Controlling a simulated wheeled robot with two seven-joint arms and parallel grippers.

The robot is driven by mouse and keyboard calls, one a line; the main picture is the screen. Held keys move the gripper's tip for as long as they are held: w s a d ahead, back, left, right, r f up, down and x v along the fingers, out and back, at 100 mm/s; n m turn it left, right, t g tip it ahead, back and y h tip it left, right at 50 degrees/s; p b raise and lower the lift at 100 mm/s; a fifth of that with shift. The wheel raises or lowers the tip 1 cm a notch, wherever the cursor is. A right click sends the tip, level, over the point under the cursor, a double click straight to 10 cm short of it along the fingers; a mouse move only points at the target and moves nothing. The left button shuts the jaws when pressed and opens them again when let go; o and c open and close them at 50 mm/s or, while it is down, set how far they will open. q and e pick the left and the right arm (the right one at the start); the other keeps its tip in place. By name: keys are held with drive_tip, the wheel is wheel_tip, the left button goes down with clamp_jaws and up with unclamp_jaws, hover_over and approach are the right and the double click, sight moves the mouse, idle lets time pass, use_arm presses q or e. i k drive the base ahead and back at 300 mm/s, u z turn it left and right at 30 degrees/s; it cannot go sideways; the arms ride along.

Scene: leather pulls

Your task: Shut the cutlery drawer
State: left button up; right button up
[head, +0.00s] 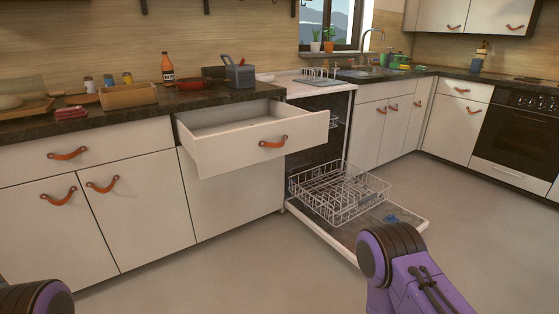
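The open drawer (240,153) is white with an orange leather pull (273,142) on its front. It is drawn well out from the cabinet under the dark countertop, left of the open dishwasher. Its visible inside looks empty, though the front panel hides part of the floor. I cannot tell from this view whether it holds cutlery. Parts of my purple and dark arms show at the bottom right and bottom left corner, well short of the drawer. Neither gripper is in view.
The dishwasher door (405,222) is folded down with a wire rack (340,190) pulled out, right of the drawer. A closed drawer with a pull (67,154) is at left. Bottles, jars and a wooden box (128,96) stand on the counter. The floor (220,270) in front is clear.

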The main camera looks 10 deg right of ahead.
sight(221, 140)
drive_tip(key=z, duration=1.15)
drive_tip(key=i, duration=0.95)
drive_tip(key=u, duration=0.6)
drive_tip(key=i, duration=0.9)
drive_tip(key=u, duration=0.7)
drive_tip(key=k, duration=0.25)
drive_tip(key=z, duration=0.05)
